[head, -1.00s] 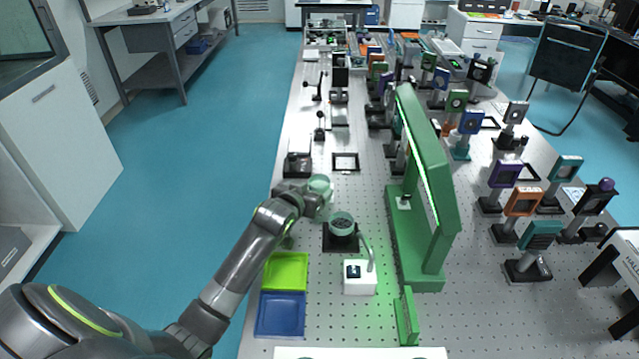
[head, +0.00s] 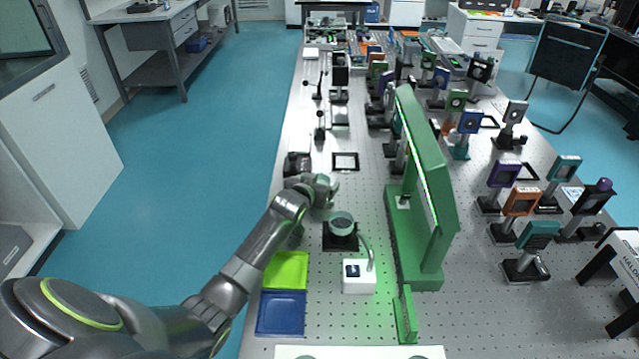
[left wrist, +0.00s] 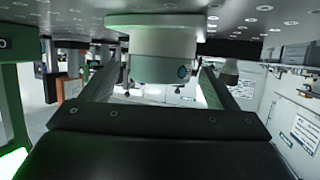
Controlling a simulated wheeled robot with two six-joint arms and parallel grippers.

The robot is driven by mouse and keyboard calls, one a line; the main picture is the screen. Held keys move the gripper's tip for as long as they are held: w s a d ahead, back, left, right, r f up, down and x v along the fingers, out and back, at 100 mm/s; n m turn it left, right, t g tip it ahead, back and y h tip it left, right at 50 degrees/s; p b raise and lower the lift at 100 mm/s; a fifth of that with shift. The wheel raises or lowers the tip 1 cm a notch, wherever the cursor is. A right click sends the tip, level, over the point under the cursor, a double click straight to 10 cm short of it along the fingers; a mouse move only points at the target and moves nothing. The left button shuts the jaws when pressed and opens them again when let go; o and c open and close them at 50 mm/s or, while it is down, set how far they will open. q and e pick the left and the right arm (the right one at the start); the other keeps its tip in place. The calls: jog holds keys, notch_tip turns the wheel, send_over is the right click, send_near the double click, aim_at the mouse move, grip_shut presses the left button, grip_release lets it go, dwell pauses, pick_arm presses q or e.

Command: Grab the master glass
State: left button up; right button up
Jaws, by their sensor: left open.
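My left gripper (head: 325,190) is over the left part of the table. It is open. In the left wrist view, a pale round piece with a mint-green rim (left wrist: 163,68) stands between its two spread fingers (left wrist: 158,85), with gaps seeming to show on both sides; this looks like the master glass. In the head view the gripper mostly hides that piece. A second mint-green round piece (head: 341,221) sits on a black square mount just in front and to the right. My right gripper is not in view.
A white box (head: 359,276) with a curved neck stands near the round mount. The tall green frame (head: 432,190) is to its right. Green (head: 286,270) and blue (head: 281,313) trays lie nearer. A black block (head: 297,163) and square frame (head: 345,161) lie beyond the gripper.

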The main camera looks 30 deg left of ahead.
pick_arm(q)
jog(key=shift+c, duration=0.4)
jog(key=c, duration=1.1)
